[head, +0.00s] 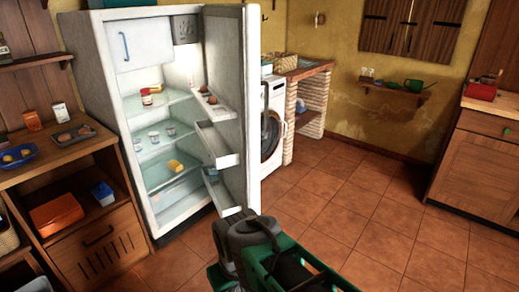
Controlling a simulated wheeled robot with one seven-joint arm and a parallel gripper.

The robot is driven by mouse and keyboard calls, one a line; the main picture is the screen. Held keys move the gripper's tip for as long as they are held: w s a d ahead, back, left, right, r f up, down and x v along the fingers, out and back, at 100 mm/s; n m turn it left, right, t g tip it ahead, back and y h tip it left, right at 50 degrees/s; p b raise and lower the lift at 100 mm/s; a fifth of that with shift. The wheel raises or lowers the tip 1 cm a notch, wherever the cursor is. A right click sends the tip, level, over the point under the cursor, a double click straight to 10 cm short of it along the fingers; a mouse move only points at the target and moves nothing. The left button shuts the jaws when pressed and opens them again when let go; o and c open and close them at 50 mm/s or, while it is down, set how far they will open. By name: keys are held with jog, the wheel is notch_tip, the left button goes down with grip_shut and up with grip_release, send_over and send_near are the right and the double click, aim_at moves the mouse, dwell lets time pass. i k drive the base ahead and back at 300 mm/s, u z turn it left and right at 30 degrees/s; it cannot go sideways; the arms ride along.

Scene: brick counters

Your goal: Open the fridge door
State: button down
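The white fridge (101,75) stands at the left of the head view. Its door (253,110) is wide open, swung out to the right, with its shelves showing on the inner side. Inside are glass shelves with small jars and a yellow item (177,165), and a closed freezer flap (138,46) with a blue handle. My arm shows at the bottom centre, just in front of the door's lower edge. My gripper's fingertips cannot be made out, and I cannot tell whether any part touches the door.
A wooden cabinet (75,155) with trays and boxes stands left of the fridge. A washing machine (271,125) and brick counter (303,108) are behind the door. A wooden counter (480,160) stands at right. The tiled floor (345,195) between is clear.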

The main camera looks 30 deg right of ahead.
aim_at(231, 138)
jog(key=z, duration=0.1)
jog(key=i, duration=0.9)
jog(key=u, duration=0.85)
jog(key=i, duration=0.4)
jog(key=u, duration=0.25)
